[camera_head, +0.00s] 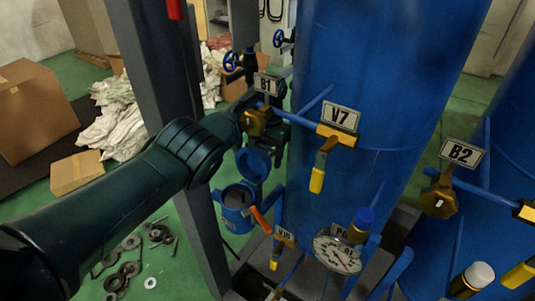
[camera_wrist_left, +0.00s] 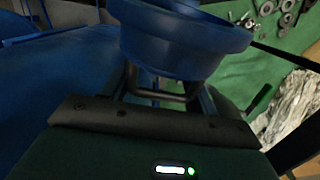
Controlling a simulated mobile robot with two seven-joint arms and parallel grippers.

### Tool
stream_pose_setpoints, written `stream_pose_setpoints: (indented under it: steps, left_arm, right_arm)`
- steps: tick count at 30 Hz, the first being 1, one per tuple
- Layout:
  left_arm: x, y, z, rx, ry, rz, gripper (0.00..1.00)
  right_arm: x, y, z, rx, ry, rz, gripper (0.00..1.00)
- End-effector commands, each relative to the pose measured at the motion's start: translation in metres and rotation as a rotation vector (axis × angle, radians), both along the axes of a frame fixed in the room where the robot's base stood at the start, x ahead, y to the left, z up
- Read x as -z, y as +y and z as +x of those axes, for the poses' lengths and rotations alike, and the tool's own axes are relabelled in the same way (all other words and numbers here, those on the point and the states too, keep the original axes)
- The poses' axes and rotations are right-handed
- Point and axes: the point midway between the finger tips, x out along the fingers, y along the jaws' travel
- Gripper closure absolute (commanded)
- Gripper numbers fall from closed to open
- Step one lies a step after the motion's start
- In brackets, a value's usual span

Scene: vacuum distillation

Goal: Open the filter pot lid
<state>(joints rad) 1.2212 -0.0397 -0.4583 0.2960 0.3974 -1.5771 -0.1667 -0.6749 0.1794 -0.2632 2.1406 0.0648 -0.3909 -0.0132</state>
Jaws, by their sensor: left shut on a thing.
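The filter pot (camera_head: 236,217) is a small blue vessel low beside the big blue tank in the head view. Its mouth is uncovered and shows a dark inside. Its round blue lid (camera_head: 253,163) stands tilted up above and behind the mouth. My left arm comes in from the left, and my left gripper (camera_head: 272,138) is just above the lid, partly hidden by pipes and fittings. In the left wrist view the blue lid (camera_wrist_left: 180,42) is close up, and the gripper (camera_wrist_left: 162,92) is shut on its dark bar handle. My right gripper is not in view.
The blue tank (camera_head: 365,80) stands close on the right, with the V7 valve (camera_head: 323,160), the B1 valve (camera_head: 256,121) and a gauge (camera_head: 337,251). An orange-handled lever (camera_head: 260,219) sticks out by the pot. A grey post (camera_head: 165,75) stands left. Loose metal parts (camera_head: 130,268) lie on the green floor.

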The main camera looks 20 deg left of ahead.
Motion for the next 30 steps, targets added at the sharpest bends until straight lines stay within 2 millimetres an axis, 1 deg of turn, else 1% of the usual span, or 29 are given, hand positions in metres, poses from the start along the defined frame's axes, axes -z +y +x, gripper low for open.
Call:
stream_pose_setpoints:
  steps: [1, 20, 21, 24, 30]
  left_arm:
    - [0.0039, -0.0055, -0.0021, 0.004, 0.003, -0.012, 0.82]
    - [0.0095, -0.0058, -0.0045, 0.003, 0.009, -0.013, 0.82]
    - [0.0096, -0.0059, -0.0045, 0.003, 0.009, -0.014, 0.39]
    - [0.0090, -0.0052, -0.0044, 0.002, 0.008, -0.012, 0.30]
    - [0.0070, -0.0030, -0.0033, 0.001, 0.006, -0.009, 0.30]
  right_arm:
    - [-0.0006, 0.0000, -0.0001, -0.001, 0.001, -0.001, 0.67]
    - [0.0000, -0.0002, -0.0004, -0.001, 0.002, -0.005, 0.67]
    - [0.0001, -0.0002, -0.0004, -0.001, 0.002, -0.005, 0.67]
    - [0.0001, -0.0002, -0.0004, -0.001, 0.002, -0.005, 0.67]
    - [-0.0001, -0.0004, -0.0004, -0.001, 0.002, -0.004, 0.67]
